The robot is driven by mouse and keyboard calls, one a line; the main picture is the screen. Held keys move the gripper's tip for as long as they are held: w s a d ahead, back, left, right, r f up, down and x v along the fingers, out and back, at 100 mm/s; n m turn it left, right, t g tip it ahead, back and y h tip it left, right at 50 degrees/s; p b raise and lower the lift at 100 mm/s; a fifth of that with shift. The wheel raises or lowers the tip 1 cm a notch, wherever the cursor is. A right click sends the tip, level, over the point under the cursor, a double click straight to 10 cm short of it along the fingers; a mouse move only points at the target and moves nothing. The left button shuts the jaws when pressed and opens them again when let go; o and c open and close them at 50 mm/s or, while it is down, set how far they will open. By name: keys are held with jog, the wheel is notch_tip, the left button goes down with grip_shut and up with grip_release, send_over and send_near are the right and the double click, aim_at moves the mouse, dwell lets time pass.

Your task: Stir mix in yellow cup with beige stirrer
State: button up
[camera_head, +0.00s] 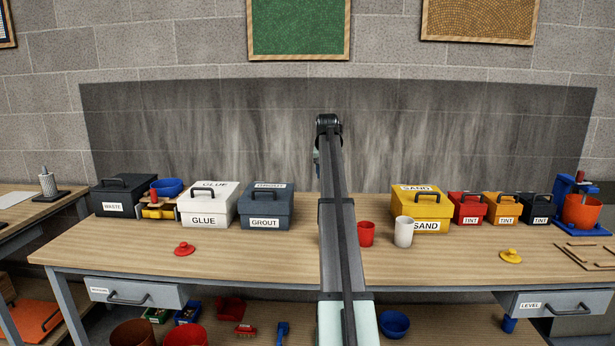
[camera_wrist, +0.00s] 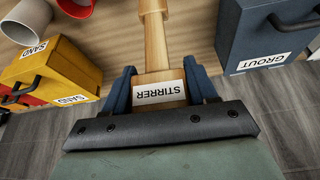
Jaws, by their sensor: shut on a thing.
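My gripper (camera_wrist: 160,88) is shut on the beige wooden stirrer (camera_wrist: 156,48), which bears a white STIRRER label. The stirrer's shaft runs up out of the top of the wrist view, so its far end is hidden. In the head view my own arm covers the gripper and most of the stirrer. I cannot make out a yellow cup for certain. A red cup (camera_head: 366,234) and a white cup (camera_head: 404,231) stand on the bench just right of my arm. They also show at the upper left of the wrist view.
Boxes line the bench's back: WASTE (camera_head: 122,196), GLUE (camera_head: 209,205), GROUT (camera_head: 265,207), yellow SAND (camera_head: 419,210) and several TINT boxes. A small rack (camera_head: 158,208) holds a blue bowl and a yellow item. A red lid (camera_head: 184,249) and yellow lid (camera_head: 511,256) lie in front.

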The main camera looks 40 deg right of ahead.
notch_tip(320, 180, down, 11)
jog(key=s+a+n+t+y, duration=0.1)
jog(key=s+a+n+y, duration=0.1)
jog(key=n, duration=0.6)
jog(key=shift+s+a+n+t+y, duration=0.25)
jog(key=shift+s+n+t+y, duration=0.05)
jog(key=shift+s+t+y, duration=0.1)
dwell(1.7)
jog(key=shift+r, duration=0.1)
